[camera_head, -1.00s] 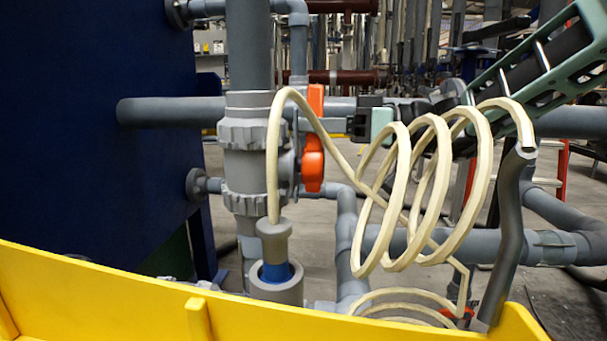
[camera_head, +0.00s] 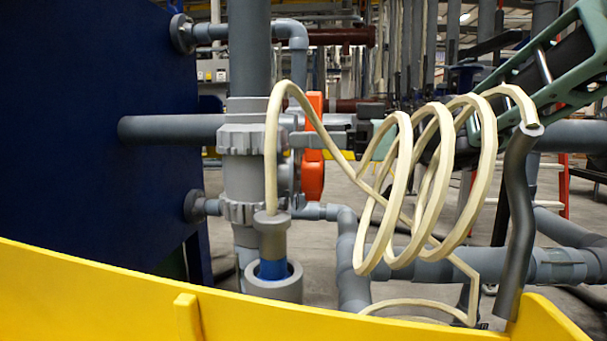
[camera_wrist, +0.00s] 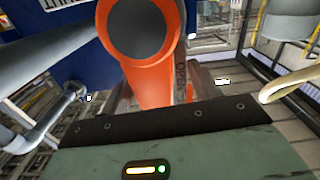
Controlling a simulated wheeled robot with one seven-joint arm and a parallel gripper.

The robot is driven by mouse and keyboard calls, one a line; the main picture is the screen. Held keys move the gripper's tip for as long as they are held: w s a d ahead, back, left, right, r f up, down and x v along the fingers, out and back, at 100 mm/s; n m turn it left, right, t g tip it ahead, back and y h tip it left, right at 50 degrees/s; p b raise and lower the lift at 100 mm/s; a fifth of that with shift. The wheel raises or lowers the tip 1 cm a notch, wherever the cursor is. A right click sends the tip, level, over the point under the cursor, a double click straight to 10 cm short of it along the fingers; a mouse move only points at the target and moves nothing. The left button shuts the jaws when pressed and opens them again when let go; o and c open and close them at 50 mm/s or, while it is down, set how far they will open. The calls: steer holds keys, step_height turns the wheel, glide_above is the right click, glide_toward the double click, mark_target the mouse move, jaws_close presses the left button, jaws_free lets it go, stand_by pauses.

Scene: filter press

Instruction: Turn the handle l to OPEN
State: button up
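The orange handle (camera_head: 313,178) stands roughly upright on the grey valve (camera_head: 243,170) in the head view. In the wrist view the handle (camera_wrist: 152,82) has a round grey-centred hub at the top, and its lever reaches down toward my gripper. Lettering reading "OPEN" shows along its right side. My gripper (camera_head: 301,140) comes from the right, and its near finger crosses in front of the handle. In the wrist view the grey fingers of my gripper (camera_wrist: 163,88) lie on either side of the lever, spread apart. Contact with the lever cannot be made out.
A cream coiled hose (camera_head: 425,190) hangs in front of my arm, with one end in a grey fitting (camera_head: 272,240) below the valve. A dark blue panel (camera_head: 80,130) stands at left. A yellow rim (camera_head: 110,300) crosses the foreground. Grey pipes surround the valve.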

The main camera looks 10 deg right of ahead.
steer(key=shift+d, duration=0.1)
steer(key=v, duration=0.7)
steer(key=shift+b, duration=0.45)
steer(key=shift+w+r, duration=0.1)
steer(key=shift+w, duration=0.05)
